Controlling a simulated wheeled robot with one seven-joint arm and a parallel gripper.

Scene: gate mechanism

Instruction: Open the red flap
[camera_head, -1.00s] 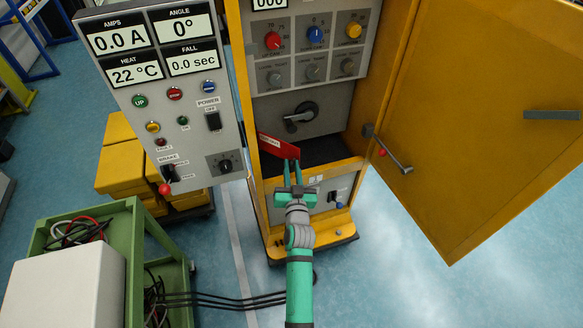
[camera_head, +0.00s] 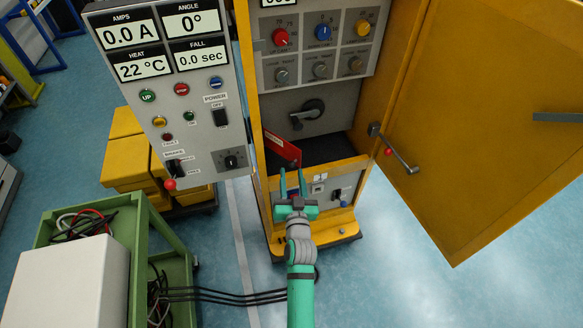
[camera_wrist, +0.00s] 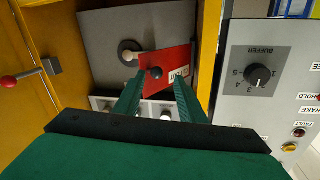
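The red flap (camera_head: 282,147) sits tilted at the left side of the dark opening low in the yellow cabinet. It has a small dark knob near its lower right end. In the wrist view the flap (camera_wrist: 172,58) and its round black knob (camera_wrist: 155,73) lie straight ahead, with a pale label beside the knob. My gripper (camera_head: 293,174) is just in front of the flap's lower end. In the wrist view its two green fingers (camera_wrist: 158,82) are apart, one on each side of the knob. They do not appear closed on it; exact contact cannot be told.
The yellow cabinet door (camera_head: 480,140) stands open at the right, with a red-tipped handle (camera_head: 402,163). A control panel (camera_head: 200,105) stands close on the left. A black rotary handle (camera_head: 306,114) is above the flap. A green cart (camera_head: 150,235) is at lower left.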

